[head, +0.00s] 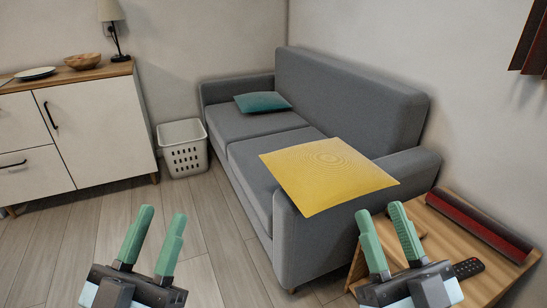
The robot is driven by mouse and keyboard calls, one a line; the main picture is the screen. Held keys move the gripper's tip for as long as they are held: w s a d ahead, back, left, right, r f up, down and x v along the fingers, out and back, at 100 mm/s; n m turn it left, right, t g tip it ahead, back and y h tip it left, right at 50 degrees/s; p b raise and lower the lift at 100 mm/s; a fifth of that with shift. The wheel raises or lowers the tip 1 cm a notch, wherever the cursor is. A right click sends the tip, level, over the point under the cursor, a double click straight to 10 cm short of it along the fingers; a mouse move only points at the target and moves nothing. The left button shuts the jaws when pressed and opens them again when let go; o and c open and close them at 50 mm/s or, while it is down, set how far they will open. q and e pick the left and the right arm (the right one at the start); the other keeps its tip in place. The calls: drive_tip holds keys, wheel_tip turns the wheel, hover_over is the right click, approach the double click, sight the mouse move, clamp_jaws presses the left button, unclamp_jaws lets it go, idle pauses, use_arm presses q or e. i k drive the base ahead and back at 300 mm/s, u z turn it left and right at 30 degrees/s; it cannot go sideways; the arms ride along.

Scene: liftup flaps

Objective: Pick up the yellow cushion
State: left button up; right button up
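The yellow cushion (328,174) lies on the near end of the grey sofa (345,95), over the seat and near armrest, with a corner pointing toward me. My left gripper (160,228) is open and empty over the floor, to the left of the cushion and apart from it. My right gripper (382,226) is open and empty in front of the cushion's right part, by the side table, and does not appear to touch the cushion.
A wooden side table (490,275) at the right holds a dark red object (470,225) and a remote (468,267). A teal cushion (262,102) lies on the sofa's far end. A white basket (183,148) and cabinet (95,130) stand at left. Floor (185,205) before the sofa is clear.

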sight(318, 176)
drive_tip(key=z, duration=0.05)
drive_tip(key=i, duration=1.15)
drive_tip(key=z, duration=0.65)
